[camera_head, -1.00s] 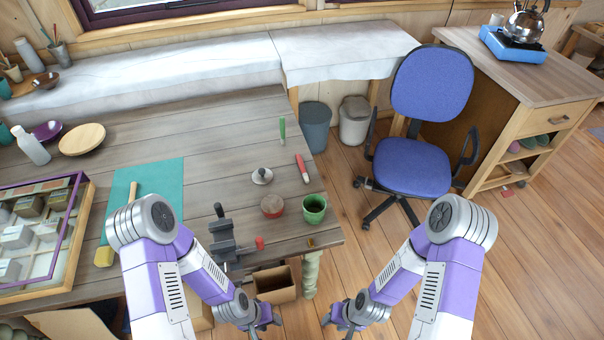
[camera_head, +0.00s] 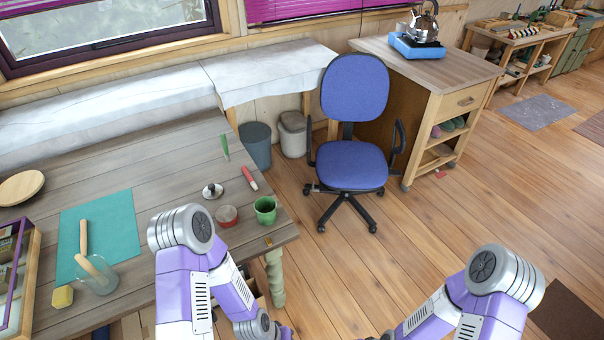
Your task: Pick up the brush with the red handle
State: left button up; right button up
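The brush with the red handle (camera_head: 250,178) lies on the wooden table (camera_head: 180,150) near its right edge, slanting toward the green cup. A similar tool with a green handle (camera_head: 225,147) lies behind it, apart from it. My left arm comes in at the bottom left and my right arm at the bottom right. Both hands are at the bottom edge of the picture, low and well short of the brush. Only slivers of the grippers show; their fingertips are cut off. Nothing touches the brush.
A green cup (camera_head: 265,210), a small red bowl (camera_head: 227,215) and a round-knobbed metal piece (camera_head: 212,191) stand in front of the brush. A glass jar (camera_head: 98,279) stands by a teal mat (camera_head: 120,225). A blue chair (camera_head: 352,165) stands right of the table, with open floor before it.

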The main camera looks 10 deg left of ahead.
aim_at(243, 168)
jog(key=z, duration=1.15)
jog(key=i, duration=2)
jog(key=u, duration=3.4)
